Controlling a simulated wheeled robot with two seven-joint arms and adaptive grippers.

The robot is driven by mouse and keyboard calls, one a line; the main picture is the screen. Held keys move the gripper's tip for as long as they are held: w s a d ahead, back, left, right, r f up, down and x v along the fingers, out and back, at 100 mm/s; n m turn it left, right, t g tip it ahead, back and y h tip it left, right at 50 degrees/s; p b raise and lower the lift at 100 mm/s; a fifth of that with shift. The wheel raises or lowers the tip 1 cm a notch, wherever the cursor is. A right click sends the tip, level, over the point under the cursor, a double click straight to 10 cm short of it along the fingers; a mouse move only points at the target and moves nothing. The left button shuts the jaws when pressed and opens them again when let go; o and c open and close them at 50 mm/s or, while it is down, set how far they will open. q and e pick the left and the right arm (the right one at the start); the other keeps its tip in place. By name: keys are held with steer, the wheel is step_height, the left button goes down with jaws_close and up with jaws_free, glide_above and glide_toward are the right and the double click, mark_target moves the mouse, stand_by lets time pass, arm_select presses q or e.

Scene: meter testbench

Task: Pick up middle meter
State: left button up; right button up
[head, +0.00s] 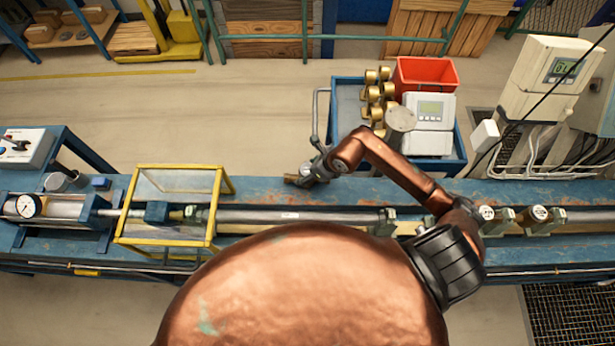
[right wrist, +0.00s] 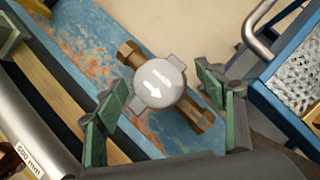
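A meter (right wrist: 160,82) with a round grey cap bearing a white arrow and brass pipe ends lies on the worn blue bench top in the right wrist view. My right gripper (right wrist: 166,108) is open, its green-padded fingers on either side of the meter with gaps showing; its height over the meter is hard to tell. In the head view my right gripper (head: 316,170) is at the bench's back edge, with a brass end (head: 292,180) of the meter showing beside it; the rest is hidden. Two more meters (head: 487,213) (head: 540,213) sit in the line at right. My left gripper is out of view.
A blue cart (head: 346,110) behind the bench holds brass meters (head: 376,95), a red bin (head: 425,73) and a white device (head: 430,108). A grey pipe (head: 300,217) runs along the bench. A yellow-framed box (head: 176,168) stands at left.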

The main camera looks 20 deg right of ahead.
steer(key=shift+s, duration=0.1)
jaws_close()
stand_by(0.6)
steer(key=shift+r, duration=0.1)
